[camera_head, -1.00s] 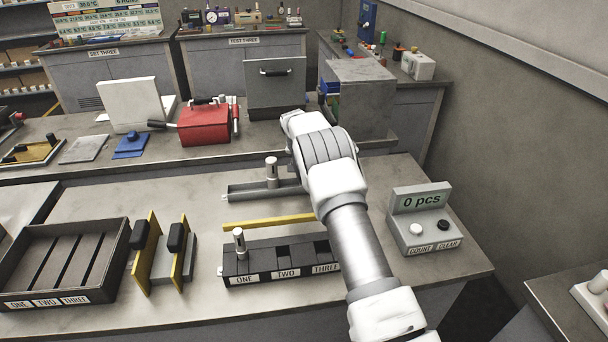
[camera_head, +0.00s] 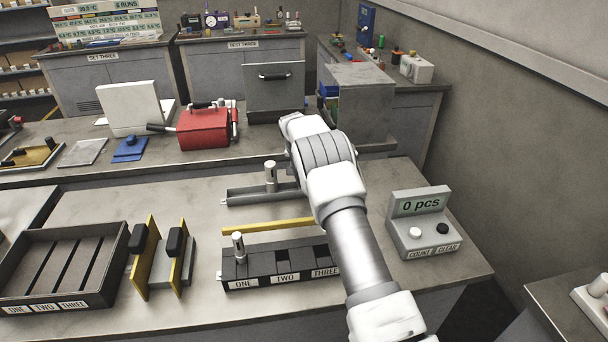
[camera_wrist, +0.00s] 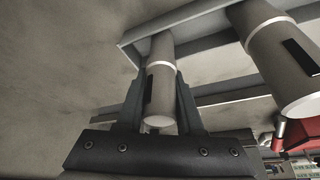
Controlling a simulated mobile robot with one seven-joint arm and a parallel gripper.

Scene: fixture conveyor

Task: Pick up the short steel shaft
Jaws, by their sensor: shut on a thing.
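In the wrist view my gripper (camera_wrist: 160,100) is shut on a pale steel shaft (camera_wrist: 160,55) with a light ring and a dark mark. This shaft looks smaller than the steel shaft (camera_wrist: 278,55) to its right, which stands apart from the fingers. The held shaft's far end is at the grey channel-like tray (camera_wrist: 190,18); I cannot tell whether it still touches it. In the head view my arm hides the gripper and the held shaft. One upright shaft (camera_head: 270,176) shows in the grey tray (camera_head: 240,198), left of my arm.
A black block (camera_head: 262,283) labelled ONE, TWO, THREE has a shaft (camera_head: 239,247) upright at ONE. A yellow bar (camera_head: 265,225) lies behind it. A counter box (camera_head: 424,222) reads 0 pcs at right. A dark divided tray (camera_head: 112,268) and yellow-plated fixture (camera_head: 148,258) stand left.

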